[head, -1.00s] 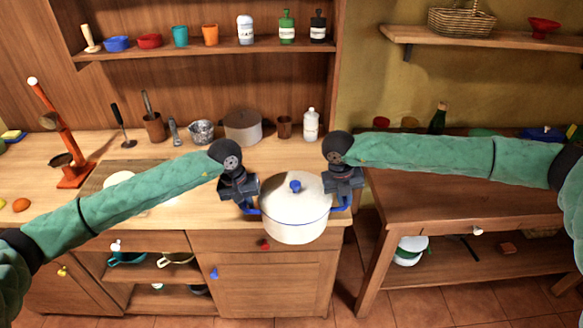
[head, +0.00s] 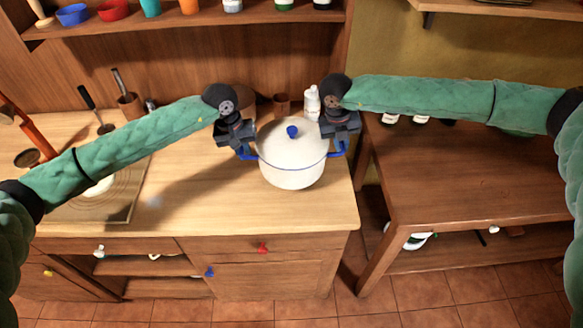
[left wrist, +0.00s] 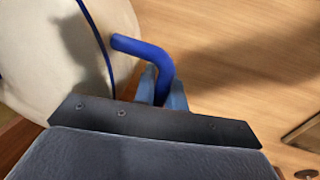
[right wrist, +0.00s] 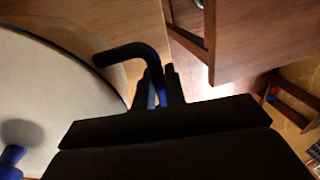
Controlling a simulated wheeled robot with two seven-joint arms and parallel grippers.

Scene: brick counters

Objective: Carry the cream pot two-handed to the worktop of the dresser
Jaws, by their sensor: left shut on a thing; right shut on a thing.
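The cream pot (head: 291,160) has a blue rim line, a lid with a blue knob (head: 292,131) and a blue handle on each side. It is upright over the right part of the dresser's worktop (head: 215,215); I cannot tell whether its base touches the wood. My left gripper (head: 246,152) is shut on the left handle, which shows in the left wrist view (left wrist: 145,50). My right gripper (head: 338,148) is shut on the right handle, which shows in the right wrist view (right wrist: 130,54). The far side of the pot is hidden.
A round board or plate on a mat (head: 118,203) lies at the left of the worktop. A brown cup (head: 281,104) and white bottle (head: 312,102) stand behind the pot. A lower wooden table (head: 460,180) is to the right, across a gap. The front middle worktop is clear.

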